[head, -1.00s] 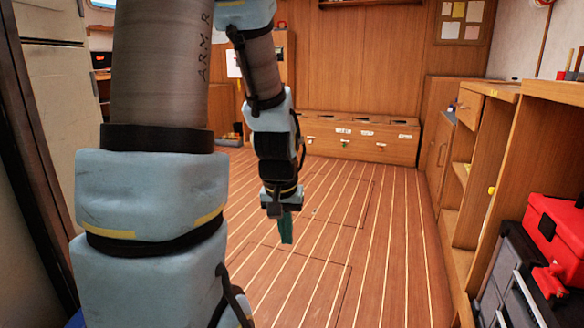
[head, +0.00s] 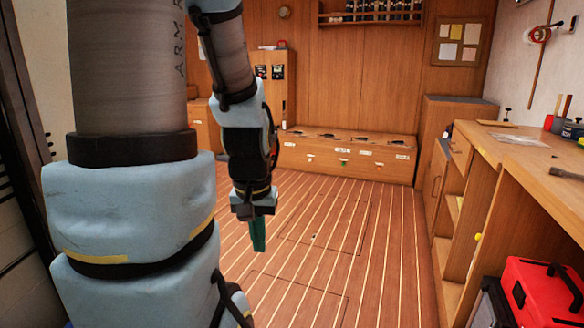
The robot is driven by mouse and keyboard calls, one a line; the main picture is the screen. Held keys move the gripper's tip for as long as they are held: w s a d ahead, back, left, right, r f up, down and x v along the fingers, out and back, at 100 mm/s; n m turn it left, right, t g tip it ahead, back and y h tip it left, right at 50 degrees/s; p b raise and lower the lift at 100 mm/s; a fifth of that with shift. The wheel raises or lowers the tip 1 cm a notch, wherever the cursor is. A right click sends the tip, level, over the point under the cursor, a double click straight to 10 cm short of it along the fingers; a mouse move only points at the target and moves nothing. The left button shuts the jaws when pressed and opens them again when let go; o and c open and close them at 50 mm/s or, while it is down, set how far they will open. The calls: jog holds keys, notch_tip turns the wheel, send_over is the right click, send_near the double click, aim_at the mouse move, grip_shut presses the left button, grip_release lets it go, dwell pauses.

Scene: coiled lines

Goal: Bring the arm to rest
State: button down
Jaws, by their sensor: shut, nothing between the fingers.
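My arm fills the left side of the head view, with its large upper links close to the camera. The forearm hangs down from the top, and my gripper (head: 258,234) points at the floor. Its green fingers are together and hold nothing. The gripper is in the air over the wooden floor (head: 330,265), apart from any furniture.
A low wooden locker bench (head: 345,158) stands along the back wall. A workbench with open shelves (head: 500,165) runs down the right, with a red toolbox (head: 545,292) in front at lower right. The middle of the floor is clear.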

notch_tip(320, 180, up, 15)
jog(key=p, duration=1.2)
jog(key=shift+r+p, duration=0.15)
jog(key=shift+p, duration=0.25)
